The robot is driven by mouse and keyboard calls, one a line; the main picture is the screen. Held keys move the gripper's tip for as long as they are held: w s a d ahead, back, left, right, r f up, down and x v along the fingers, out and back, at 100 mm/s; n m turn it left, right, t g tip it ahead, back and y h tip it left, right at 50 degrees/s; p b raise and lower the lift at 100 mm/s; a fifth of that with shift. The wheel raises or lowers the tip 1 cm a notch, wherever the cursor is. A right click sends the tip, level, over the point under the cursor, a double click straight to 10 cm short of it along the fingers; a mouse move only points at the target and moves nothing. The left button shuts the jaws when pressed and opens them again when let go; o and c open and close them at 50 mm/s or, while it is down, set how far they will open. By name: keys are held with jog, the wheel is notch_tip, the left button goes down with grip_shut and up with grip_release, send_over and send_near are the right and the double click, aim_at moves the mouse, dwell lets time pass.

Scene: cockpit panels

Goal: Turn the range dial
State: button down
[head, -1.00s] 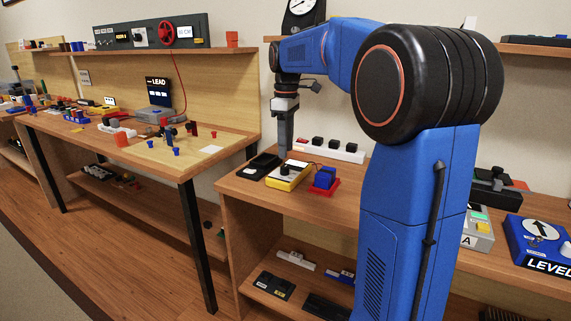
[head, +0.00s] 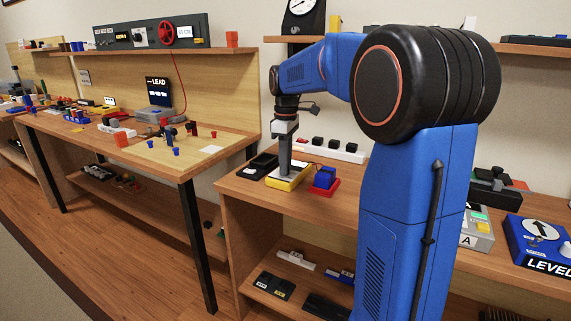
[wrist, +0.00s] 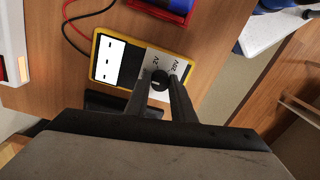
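A yellow-rimmed meter (head: 297,180) lies on the right-hand workbench; it also shows in the wrist view (wrist: 96,69), with a white screen and a grey face. Its range dial (wrist: 159,82) is a small round black knob on the grey face, hidden behind my gripper in the head view. My gripper (wrist: 162,76) points down at the meter (head: 285,173), one finger on each side of the dial. The fingers are apart, with the dial between their tips; I cannot tell whether they touch it.
A blue block on a red base (head: 325,181) stands close to the meter's right. A black tray (head: 258,166) lies to its left. A white strip with black knobs (head: 330,149) is behind. Red and black leads (wrist: 75,35) run beside the meter.

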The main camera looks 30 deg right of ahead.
jog(key=shift+m, duration=0.4)
jog(key=m, duration=0.5)
jog(key=shift+m, duration=0.4)
jog(key=m, duration=0.7)
jog(key=shift+s+a, duration=0.1)
jog(key=shift+a, duration=0.05)
jog(key=m, duration=0.4)
jog(key=shift+m, duration=0.3)
jog(key=shift+m+t, duration=0.3)
jog(key=shift+m, duration=1.5)
jog(key=c, duration=1.5)
grip_release()
jog(key=shift+r, duration=0.15)
